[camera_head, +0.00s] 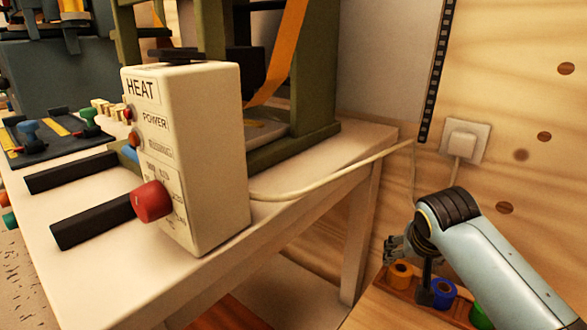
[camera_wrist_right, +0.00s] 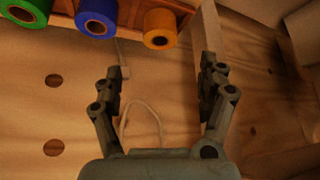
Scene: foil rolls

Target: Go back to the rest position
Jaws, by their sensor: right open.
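Three foil rolls sit in a wooden holder (camera_wrist_right: 187,7): a green roll (camera_wrist_right: 23,10), a blue roll (camera_wrist_right: 97,16) and an orange roll (camera_wrist_right: 160,28). In the head view the orange roll (camera_head: 400,273), the blue roll (camera_head: 443,292) and part of the green roll (camera_head: 480,316) show at the lower right. My right gripper (camera_wrist_right: 160,78) is open and empty, with the rolls beyond its fingertips. In the head view the right gripper (camera_head: 393,250) is partly hidden by my arm, beside the orange roll. My left gripper is not in view.
A white table (camera_head: 130,255) carries a cream HEAT control box (camera_head: 215,150) with a red knob (camera_head: 152,201) and a green machine frame (camera_head: 318,70). A cable (camera_head: 330,185) runs to a wall socket (camera_head: 464,140). The wooden wall (camera_head: 530,90) stands close behind my right arm.

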